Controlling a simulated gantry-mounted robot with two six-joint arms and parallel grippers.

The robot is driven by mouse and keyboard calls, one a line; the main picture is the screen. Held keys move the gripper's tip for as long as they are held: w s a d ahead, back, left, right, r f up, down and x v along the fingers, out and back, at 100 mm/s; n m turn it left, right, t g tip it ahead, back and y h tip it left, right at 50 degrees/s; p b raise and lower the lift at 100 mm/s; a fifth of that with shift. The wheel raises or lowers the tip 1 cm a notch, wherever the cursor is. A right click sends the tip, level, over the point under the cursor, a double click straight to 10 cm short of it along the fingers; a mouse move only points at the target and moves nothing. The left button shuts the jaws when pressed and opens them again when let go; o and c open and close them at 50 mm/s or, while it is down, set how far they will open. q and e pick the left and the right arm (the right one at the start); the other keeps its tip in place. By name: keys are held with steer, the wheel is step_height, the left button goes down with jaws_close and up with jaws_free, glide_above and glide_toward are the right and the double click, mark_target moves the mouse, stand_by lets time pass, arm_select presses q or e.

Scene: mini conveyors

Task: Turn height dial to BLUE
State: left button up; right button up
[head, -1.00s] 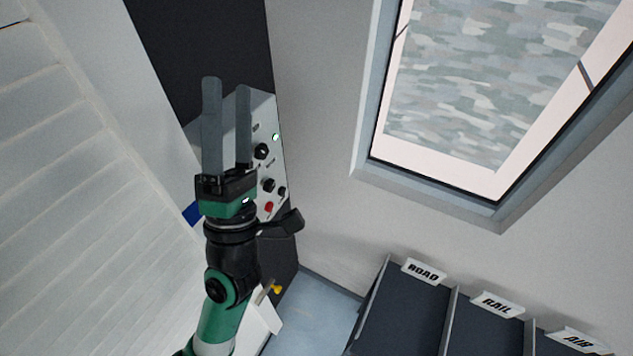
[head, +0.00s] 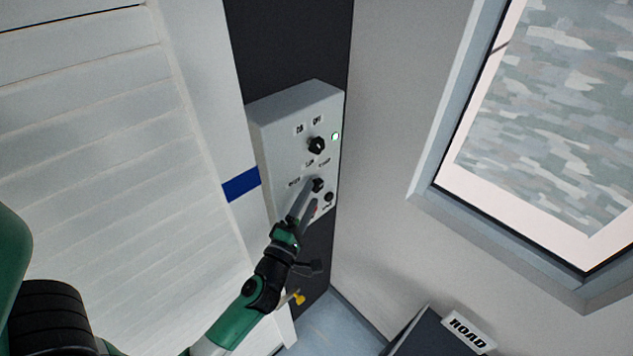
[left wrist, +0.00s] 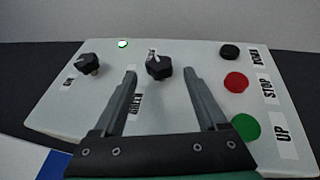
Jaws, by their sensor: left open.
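A pale grey control panel (head: 280,125) is mounted on a dark upright. It carries two black knobs. The height dial seems to be the lower knob (head: 318,184), which also shows in the left wrist view (left wrist: 158,67) with its pale pointer toward the top. A label that seems to read GREEN is beside it; no BLUE label is legible. My left gripper (head: 305,192) is open at the panel. In the left wrist view its fingertips (left wrist: 161,72) lie on either side of the dial, with gaps. Contact cannot be told. My right gripper is not in view.
The other knob (left wrist: 90,65) is by an ON label. Black (left wrist: 229,52), red (left wrist: 236,82) and green (left wrist: 246,127) buttons sit right of the dial. A green light (head: 335,136) glows. A white slatted surface (head: 110,150) is left; a framed window (head: 450,205) is right.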

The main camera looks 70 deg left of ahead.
mark_target(316, 186)
arm_select(q)
steer(key=x, duration=0.4)
steer(key=shift+w+a, duration=0.25)
steer(key=shift+c, duration=0.3)
jaws_close()
